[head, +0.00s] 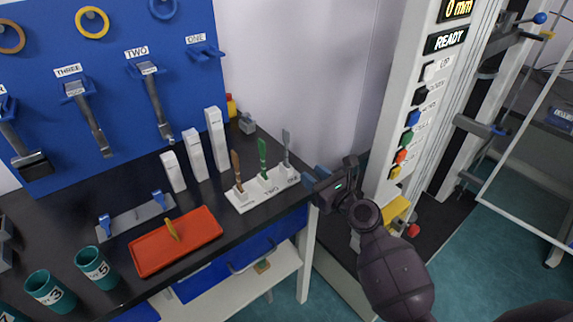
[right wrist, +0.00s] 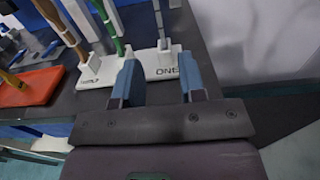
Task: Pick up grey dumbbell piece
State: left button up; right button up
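The grey dumbbell piece (head: 286,145) stands upright in the right slot of a white labelled holder (head: 243,203) on the black bench. A green piece (head: 263,155) and a brown piece (head: 237,168) stand beside it to the left. My right gripper (head: 312,183) is just right of the holder, near the bench's edge. In the right wrist view its two blue fingers (right wrist: 160,82) are apart with nothing between them. The grey piece (right wrist: 158,18) is ahead of the fingers there, not touched. My left gripper is not in view.
An orange tray (head: 147,268) with a yellow piece lies to the left. White blocks (head: 216,140) stand behind the holder. Green cups (head: 50,292) are at the lower left. The testing machine's white column (head: 398,115) rises to the right of my right gripper.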

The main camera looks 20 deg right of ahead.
aim_at(287, 155)
jog(key=b+x, duration=0.1)
jog(key=x, duration=0.8)
jog(key=shift+w+f, duration=0.1)
jog(key=shift+f, duration=0.1)
jog(key=shift+w+a+r, duration=0.1)
jog(key=shift+w+a, duration=0.2)
jog(key=shift+w, duration=0.35)
grip_shut()
